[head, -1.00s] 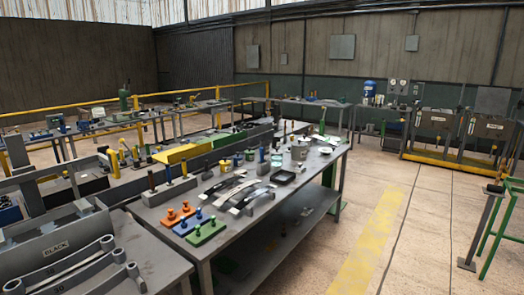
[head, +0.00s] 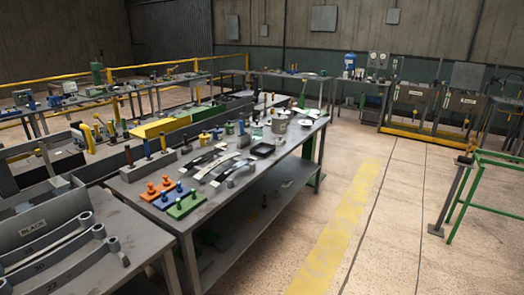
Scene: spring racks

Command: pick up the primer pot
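A grey, round, pot-like container (head: 279,124) stands toward the far end of the long grey workbench (head: 300,143). It may be the primer pot, but no label is readable at this distance. Small yellow tins (head: 204,137) and other small containers stand to its left on the same bench. A dark shallow tray (head: 262,150) lies just in front of it. My gripper is not in view.
Orange (head: 159,187), blue (head: 167,199) and green (head: 186,206) pegged blocks and curved leaf springs (head: 232,172) lie on the bench's near half. A green-railed frame (head: 480,180) stands right. The floor with a yellow stripe (head: 335,225) is open.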

